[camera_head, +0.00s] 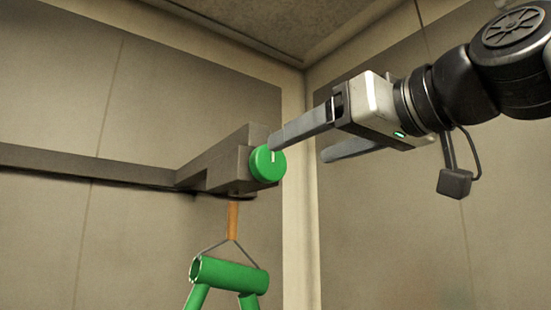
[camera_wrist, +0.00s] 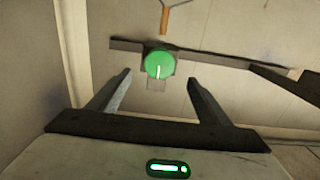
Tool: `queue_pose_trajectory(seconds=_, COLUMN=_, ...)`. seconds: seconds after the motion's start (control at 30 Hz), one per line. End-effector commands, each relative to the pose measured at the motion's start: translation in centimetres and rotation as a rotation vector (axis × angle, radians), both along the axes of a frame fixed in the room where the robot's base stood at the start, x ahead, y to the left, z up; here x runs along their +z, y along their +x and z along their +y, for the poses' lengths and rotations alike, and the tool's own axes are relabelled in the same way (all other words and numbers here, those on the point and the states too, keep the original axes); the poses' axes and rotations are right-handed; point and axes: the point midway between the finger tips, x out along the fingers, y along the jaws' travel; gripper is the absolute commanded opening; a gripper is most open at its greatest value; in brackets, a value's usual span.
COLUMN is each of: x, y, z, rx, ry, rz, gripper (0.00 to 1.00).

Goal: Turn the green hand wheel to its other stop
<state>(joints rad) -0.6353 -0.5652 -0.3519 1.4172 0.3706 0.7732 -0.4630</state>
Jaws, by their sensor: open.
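The green hand wheel (camera_head: 266,167) is a round knob on the end of a grey-brown block (camera_head: 228,160). A short white mark shows near its upper rim in the head view. In the wrist view the wheel (camera_wrist: 157,61) is centred just beyond the fingertips, its white mark pointing down in that picture. My gripper (camera_head: 298,151) is open and empty, to the right of the wheel. One fingertip appears close to the wheel's upper edge in the head view; I cannot tell whether it touches. The wrist view shows my gripper (camera_wrist: 160,77) with both fingers apart and nothing between them.
A dark rail (camera_head: 90,167) runs along the left wall to the block. Below it, a green tube frame (camera_head: 232,276) hangs from an orange strap (camera_head: 232,220). Panelled walls meet in a corner behind the wheel. The space right of the green frame looks clear.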

Motion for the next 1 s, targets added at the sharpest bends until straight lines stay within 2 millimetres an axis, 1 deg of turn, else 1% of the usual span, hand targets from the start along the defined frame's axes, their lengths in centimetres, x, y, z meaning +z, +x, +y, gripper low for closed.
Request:
queue_pose_trajectory(seconds=0.03, x=0.0, y=1.1, z=0.8, rx=0.002, ry=-0.003, rz=0.004, gripper=0.72)
queue_pose_trajectory(seconds=0.2, x=0.0, y=4.1, z=2.8, rx=0.002, ry=-0.003, rz=0.004, gripper=0.72)
queue_pose_trajectory(seconds=0.4, x=0.0, y=6.6, z=4.5, rx=0.001, ry=-0.002, rz=0.002, gripper=0.72)
queue_pose_trajectory(seconds=0.6, x=-0.1, y=7.6, z=5.1, rx=0.000, ry=-0.001, rz=0.001, gripper=0.72)
queue_pose_trajectory(seconds=0.87, x=-0.1, y=7.7, z=5.2, rx=0.000, ry=-0.001, rz=0.001, gripper=0.72)
queue_pose_trajectory(seconds=0.97, x=-0.1, y=7.7, z=5.2, rx=0.000, ry=-0.001, rz=0.001, gripper=0.56)
queue_pose_trajectory(seconds=1.0, x=-0.1, y=7.7, z=5.2, rx=0.000, ry=-0.001, rz=0.001, gripper=0.50)
